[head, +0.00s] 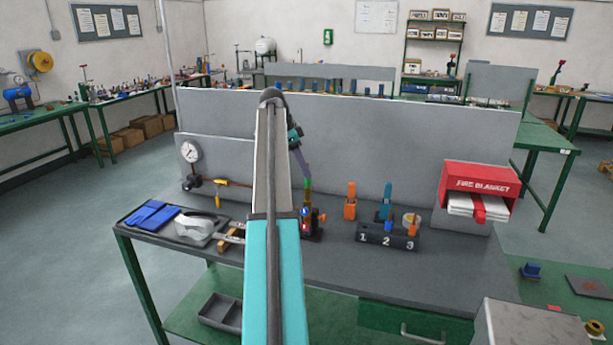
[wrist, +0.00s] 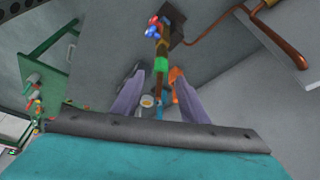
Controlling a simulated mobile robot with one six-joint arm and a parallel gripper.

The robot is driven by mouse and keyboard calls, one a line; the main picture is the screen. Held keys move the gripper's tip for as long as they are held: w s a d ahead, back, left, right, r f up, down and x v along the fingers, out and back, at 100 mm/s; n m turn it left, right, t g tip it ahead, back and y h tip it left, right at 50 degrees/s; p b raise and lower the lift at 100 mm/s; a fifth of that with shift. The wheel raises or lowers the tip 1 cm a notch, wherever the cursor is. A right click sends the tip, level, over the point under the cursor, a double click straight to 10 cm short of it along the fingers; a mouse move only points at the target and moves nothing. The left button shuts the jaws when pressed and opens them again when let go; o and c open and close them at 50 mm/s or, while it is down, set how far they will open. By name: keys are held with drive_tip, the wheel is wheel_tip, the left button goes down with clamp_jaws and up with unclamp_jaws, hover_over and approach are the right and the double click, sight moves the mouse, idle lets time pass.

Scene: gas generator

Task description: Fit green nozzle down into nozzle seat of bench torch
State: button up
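The bench torch (head: 311,222), with red and blue knobs, stands on the grey bench in front of the partition. In the wrist view, the torch (wrist: 165,28) is at the top centre. The green nozzle (head: 307,185) is upright above the torch and in line with its brown stem; it shows as a green band in the wrist view (wrist: 160,64). I cannot tell whether it is fully down in the seat, which is hidden. My gripper (wrist: 157,72) has purple fingers on either side of the nozzle's line, with visible gaps; it appears open, just above the green part.
A black rack (head: 372,236) numbered 1, 2, 3 stands to the right, with an orange upright piece (head: 350,202) behind it. A red fire blanket box (head: 480,190) is farther right. Goggles (head: 194,228) and blue gloves (head: 152,215) lie left. The front right bench is clear.

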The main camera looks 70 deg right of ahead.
drive_tip(key=b+v, duration=0.2)
drive_tip(key=v, duration=0.7)
drive_tip(key=shift+r, duration=0.3)
idle(0.5)
